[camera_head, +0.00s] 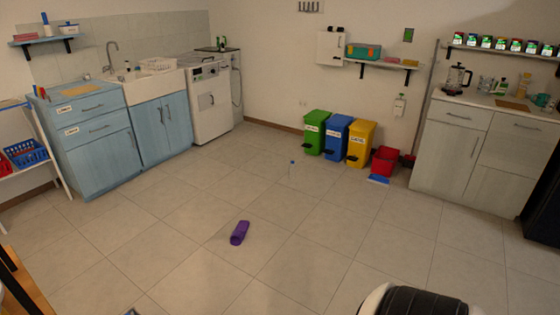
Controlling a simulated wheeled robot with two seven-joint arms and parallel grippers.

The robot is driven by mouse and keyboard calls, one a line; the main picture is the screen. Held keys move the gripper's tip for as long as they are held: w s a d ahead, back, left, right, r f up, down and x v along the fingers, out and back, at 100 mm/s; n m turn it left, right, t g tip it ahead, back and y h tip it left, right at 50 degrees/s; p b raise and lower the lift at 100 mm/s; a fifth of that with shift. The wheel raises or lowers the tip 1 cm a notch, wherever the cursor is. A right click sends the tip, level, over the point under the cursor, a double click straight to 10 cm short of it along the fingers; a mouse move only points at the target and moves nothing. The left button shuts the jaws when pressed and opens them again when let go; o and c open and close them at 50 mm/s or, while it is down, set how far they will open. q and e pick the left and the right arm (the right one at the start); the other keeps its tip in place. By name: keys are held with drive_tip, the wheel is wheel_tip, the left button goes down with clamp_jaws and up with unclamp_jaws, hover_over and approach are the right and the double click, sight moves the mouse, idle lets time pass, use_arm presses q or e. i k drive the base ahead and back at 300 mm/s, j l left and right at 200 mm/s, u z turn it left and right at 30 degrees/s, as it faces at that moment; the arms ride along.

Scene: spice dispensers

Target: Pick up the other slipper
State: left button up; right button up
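A purple slipper (240,232) lies alone on the tiled floor, a little left of the middle of the head view. Open floor surrounds it and nothing touches it. I see no second slipper in this view. Neither of my grippers is in view, so I cannot see whether they hold anything.
Green (315,133), blue (336,138) and yellow (359,145) bins and a red bucket (384,161) line the back wall. Blue cabinets (95,150) stand left. The middle floor is clear.

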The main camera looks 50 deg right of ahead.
sight(237, 236)
drive_tip(key=z, duration=1.4)
drive_tip(key=i+l+u, duration=0.15)
drive_tip(key=i, duration=0.4)
drive_tip(key=i+l+u, duration=0.1)
drive_tip(key=i, duration=0.4)
drive_tip(key=i+l+u, duration=0.15)
drive_tip(key=i+l, duration=0.2)
drive_tip(key=i, duration=0.15)
drive_tip(key=i+l+u, duration=0.15)
drive_tip(key=i+l, duration=0.15)
drive_tip(key=i, duration=0.2)
